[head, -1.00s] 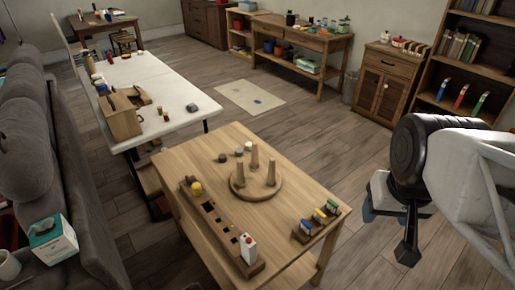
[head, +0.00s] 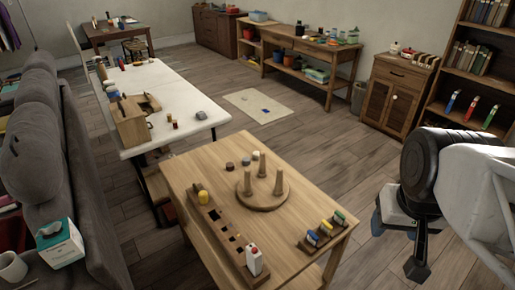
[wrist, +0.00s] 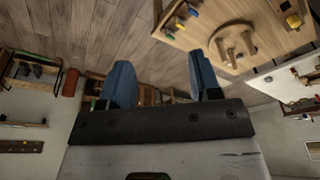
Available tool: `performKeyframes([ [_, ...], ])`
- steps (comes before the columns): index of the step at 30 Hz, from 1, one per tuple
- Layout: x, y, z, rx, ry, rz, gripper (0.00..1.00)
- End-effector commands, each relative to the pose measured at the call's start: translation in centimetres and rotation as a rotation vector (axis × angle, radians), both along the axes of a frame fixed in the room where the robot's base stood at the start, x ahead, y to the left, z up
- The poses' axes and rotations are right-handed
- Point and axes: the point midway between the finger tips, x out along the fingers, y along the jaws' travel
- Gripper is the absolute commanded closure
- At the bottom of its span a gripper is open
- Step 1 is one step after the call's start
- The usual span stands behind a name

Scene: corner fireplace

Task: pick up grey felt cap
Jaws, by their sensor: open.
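Several small round pieces lie on the near wooden table (head: 205,172), behind a round base with three pegs (head: 262,199). They are a dark grey one (head: 230,166), a brownish-grey one (head: 246,161) and a pale one (head: 256,155). Another small grey object (head: 200,115) lies on the white table. I cannot tell for sure which is the grey felt cap. My gripper (head: 398,245) hangs right of the wooden table, apart from all these pieces. In the wrist view its blue-padded fingers (wrist: 163,82) are spread and empty.
On the wooden table, a long slotted block (head: 225,238) holds a yellow piece and a red-topped white one. A rack of coloured pieces (head: 322,232) stands at its right edge. The white table (head: 165,84) holds a wooden box (head: 131,125). A sofa (head: 45,150) is at left.

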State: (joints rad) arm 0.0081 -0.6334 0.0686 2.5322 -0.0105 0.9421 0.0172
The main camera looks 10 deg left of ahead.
Motion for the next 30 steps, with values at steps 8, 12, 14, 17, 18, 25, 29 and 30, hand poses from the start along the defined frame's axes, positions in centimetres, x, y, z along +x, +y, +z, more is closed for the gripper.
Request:
performKeyframes([
  [8, 0.0, 0.0, 0.0, 0.000, 0.000, 0.000, 0.43],
  [12, 0.0, 0.0, 0.0, 0.000, 0.000, 0.000, 0.41],
  [14, 0.0, 0.0, 0.0, 0.000, 0.000, 0.000, 0.32],
  [17, 0.0, 0.0, 0.0, 0.000, 0.000, 0.000, 0.32],
  [18, 0.0, 0.0, 0.0, 0.000, 0.000, 0.000, 0.32],
  [25, 0.2, 0.0, 0.1, 0.000, 0.001, 0.002, 0.32],
  [29, 1.1, 0.2, 0.4, -0.001, 0.003, 0.011, 0.32],
  [30, 1.5, 0.3, 0.5, -0.001, 0.005, 0.015, 0.32],
])
